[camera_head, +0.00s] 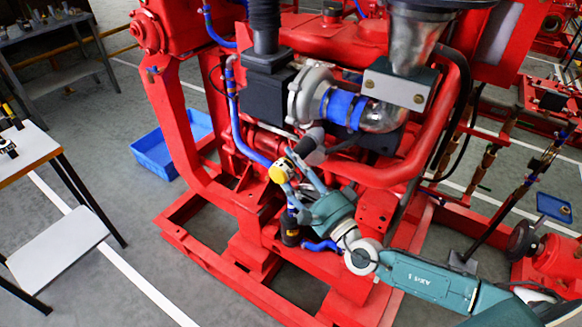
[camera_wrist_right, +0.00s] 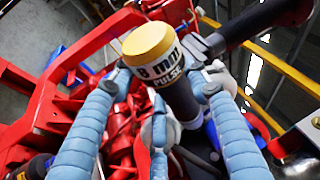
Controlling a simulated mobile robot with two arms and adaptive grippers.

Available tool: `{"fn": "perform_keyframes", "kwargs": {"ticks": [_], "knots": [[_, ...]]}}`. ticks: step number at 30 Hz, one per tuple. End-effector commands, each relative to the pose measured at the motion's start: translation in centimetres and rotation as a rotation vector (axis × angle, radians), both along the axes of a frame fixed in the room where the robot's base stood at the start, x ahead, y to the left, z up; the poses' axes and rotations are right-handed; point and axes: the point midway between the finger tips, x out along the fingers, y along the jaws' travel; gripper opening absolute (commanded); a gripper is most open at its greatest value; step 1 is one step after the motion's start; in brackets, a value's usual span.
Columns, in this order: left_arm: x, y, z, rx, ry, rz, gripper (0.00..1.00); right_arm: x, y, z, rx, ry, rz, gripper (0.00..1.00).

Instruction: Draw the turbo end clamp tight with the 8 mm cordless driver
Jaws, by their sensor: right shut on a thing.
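The driver (camera_head: 281,171) is a dark tool with a yellow end cap. The silver turbo (camera_head: 308,95) sits on the red engine, above and right of the driver. A blue hose (camera_head: 343,108) joins it on its right. The clamp band at the turbo end is too small to make out. The driver is apart from the hose. My left gripper is not in view.
Red frame pipes (camera_head: 385,172) run close above my right arm. A blue crate (camera_head: 152,152) stands on the floor at left. A white table (camera_head: 22,150) is at the far left.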

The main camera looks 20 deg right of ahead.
Motion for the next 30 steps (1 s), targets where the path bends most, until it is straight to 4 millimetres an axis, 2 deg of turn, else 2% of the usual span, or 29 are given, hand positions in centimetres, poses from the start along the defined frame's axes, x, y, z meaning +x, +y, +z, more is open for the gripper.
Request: {"fn": "perform_keyframes", "kwargs": {"ticks": [30], "knots": [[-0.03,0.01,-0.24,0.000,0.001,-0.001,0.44,0.54,-0.80,0.51,0.001,-0.011,-0.009,0.00]]}}
